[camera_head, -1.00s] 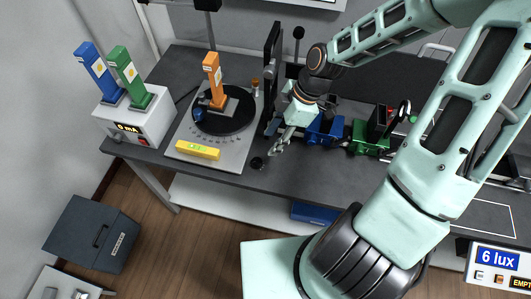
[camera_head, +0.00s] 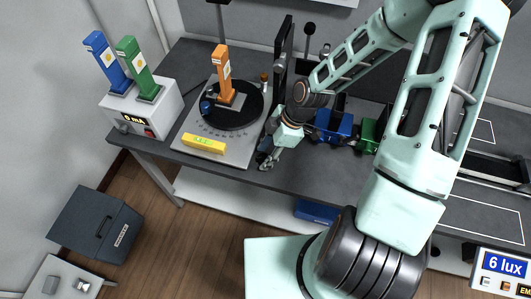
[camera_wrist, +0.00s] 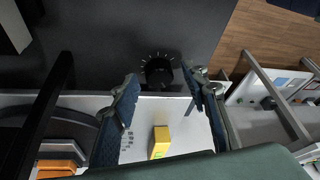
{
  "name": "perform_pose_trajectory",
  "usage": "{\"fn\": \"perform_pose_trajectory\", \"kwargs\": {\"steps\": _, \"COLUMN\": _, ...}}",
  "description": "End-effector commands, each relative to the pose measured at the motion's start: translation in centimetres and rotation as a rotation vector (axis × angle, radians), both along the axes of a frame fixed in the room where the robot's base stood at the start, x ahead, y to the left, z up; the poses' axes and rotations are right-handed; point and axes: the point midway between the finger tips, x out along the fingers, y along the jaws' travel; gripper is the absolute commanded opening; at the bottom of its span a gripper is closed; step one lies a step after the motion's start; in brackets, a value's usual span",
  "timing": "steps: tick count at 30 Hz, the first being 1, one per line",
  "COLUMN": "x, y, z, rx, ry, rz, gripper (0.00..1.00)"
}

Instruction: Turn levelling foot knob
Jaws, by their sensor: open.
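The round black knob (camera_wrist: 158,73) shows in the wrist view, with pale tick marks around it on the dark bench top beside the edge of a white plate. My gripper (camera_wrist: 161,75) is open, and its two fingertips appear on either side of the knob with gaps. Whether they are level with the knob or above it, I cannot tell. In the head view my gripper (camera_head: 268,160) points down at the bench top, just right of the turntable plate. It hides the knob there.
Left of my gripper stands the turntable plate (camera_head: 222,148) with an orange post (camera_head: 221,75) and a yellow label block (camera_head: 204,143). A tall black panel (camera_head: 284,60) stands close behind. Blue (camera_head: 333,125) and green (camera_head: 369,135) devices stand to the right.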

Motion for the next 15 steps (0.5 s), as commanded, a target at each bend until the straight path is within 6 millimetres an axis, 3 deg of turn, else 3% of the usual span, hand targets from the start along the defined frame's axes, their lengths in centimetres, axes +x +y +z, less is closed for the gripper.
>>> {"fn": "perform_pose_trajectory", "kwargs": {"steps": 6, "x": 0.02, "y": 0.01, "z": -0.02, "rx": 0.000, "ry": 0.000, "rz": 0.000, "gripper": 0.42}}
{"fn": "perform_pose_trajectory", "kwargs": {"steps": 15, "x": 0.01, "y": 0.00, "z": 0.00, "rx": 0.000, "ry": 0.000, "rz": 0.000, "gripper": 0.10}}
